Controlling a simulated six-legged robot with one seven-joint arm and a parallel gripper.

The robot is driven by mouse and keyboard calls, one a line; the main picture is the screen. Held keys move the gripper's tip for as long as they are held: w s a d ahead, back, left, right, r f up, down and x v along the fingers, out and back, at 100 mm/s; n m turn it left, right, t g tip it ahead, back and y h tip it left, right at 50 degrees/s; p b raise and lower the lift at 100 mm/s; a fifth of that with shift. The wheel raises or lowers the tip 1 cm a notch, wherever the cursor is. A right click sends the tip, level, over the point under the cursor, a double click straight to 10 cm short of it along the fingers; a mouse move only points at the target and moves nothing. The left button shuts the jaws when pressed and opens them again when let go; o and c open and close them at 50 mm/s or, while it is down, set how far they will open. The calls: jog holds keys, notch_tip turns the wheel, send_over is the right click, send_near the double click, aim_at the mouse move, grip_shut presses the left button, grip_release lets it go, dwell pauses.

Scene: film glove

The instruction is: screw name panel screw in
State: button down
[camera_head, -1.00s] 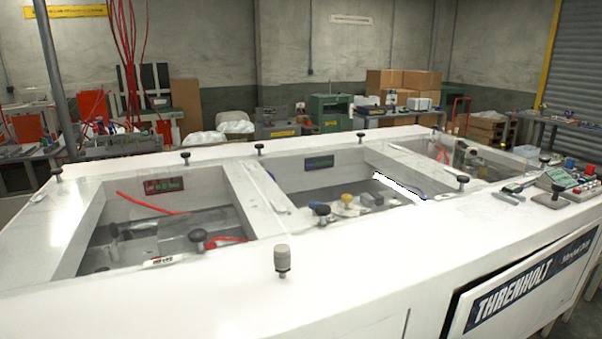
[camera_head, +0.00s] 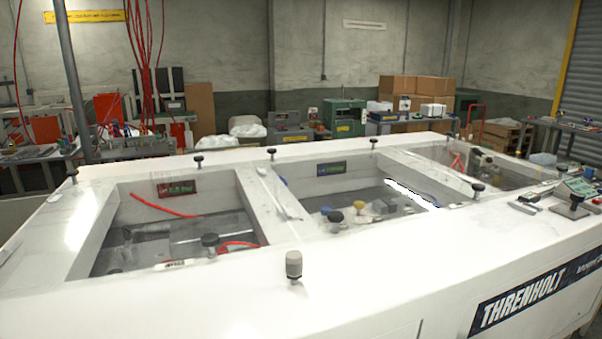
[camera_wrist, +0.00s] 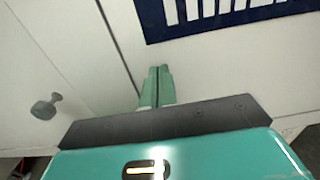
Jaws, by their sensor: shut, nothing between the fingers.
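The name panel (camera_head: 525,300) is on the front of the white machine at the lower right, with a dark blue THRENHOLT label. In the head view it looks flush with the front. In the wrist view the dark label (camera_wrist: 225,14) crosses the top, with white panel and a thin seam below and left. My gripper (camera_wrist: 158,72) has teal fingers pressed together, just below the label, with nothing between them. I cannot tell whether the fingertips touch the panel. A grey knob-headed screw (camera_wrist: 43,108) sticks out at the left, apart from the fingers. My gripper is outside the head view.
A pale grey knob (camera_head: 294,265) stands on the white machine top (camera_head: 225,300). A black-based device (camera_head: 574,200) and tools lie at the right end. The machine's front top strip is mostly clear.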

jog(key=shift+r, duration=0.15)
jog(key=v, duration=0.6)
jog(key=shift+r, duration=0.2)
dwell(0.3)
jog(key=w+a, duration=0.4)
jog(key=shift+w+f, duration=0.35)
jog(key=shift+f, duration=0.05)
dwell(0.6)
jog(key=shift+f, duration=0.4)
dwell(0.7)
